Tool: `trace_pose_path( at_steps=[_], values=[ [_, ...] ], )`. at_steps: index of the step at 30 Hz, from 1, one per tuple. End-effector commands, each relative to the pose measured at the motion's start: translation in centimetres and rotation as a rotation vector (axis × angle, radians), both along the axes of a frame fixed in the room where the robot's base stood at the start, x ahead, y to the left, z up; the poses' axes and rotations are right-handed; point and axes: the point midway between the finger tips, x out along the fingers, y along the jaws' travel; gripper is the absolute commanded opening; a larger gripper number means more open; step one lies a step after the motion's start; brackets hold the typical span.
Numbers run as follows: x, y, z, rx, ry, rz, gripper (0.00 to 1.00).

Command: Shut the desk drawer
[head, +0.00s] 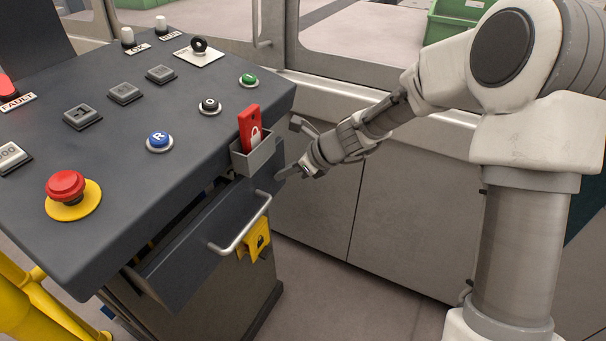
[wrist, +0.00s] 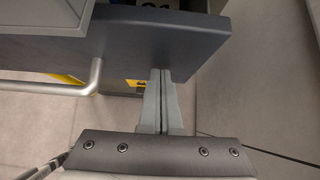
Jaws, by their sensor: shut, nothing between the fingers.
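The desk drawer (head: 192,262) stands partly open under the grey control desk, with a gap showing behind its dark front panel. Its silver bar handle (head: 240,236) is on the front. In the wrist view the dark drawer front (wrist: 150,48) crosses the top, with the handle (wrist: 70,90) at left. My gripper (head: 282,175) is shut and empty at the right end of the drawer front. In the wrist view its fingertips (wrist: 160,73) meet the panel's lower edge, right of the handle; whether they touch it I cannot tell.
A grey holder (head: 254,158) with a red tag (head: 249,126) sits on the desk edge above the drawer. A yellow padlock-like piece (head: 257,241) hangs near the handle. The desk top carries buttons and a red emergency stop (head: 66,187). Machine panels (head: 400,225) stand behind my arm.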

Motion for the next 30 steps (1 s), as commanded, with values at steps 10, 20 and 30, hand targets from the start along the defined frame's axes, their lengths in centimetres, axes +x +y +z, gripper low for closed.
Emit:
trace_pose_path(
  at_steps=[10,20,30],
  values=[
    [1.2,2.7,0.1,0.0,0.0,0.0,0.0],
    [1.3,3.1,0.0,0.0,-0.001,-0.001,0.0],
    [1.4,2.9,0.0,0.0,-0.001,-0.001,0.0]
  ],
)
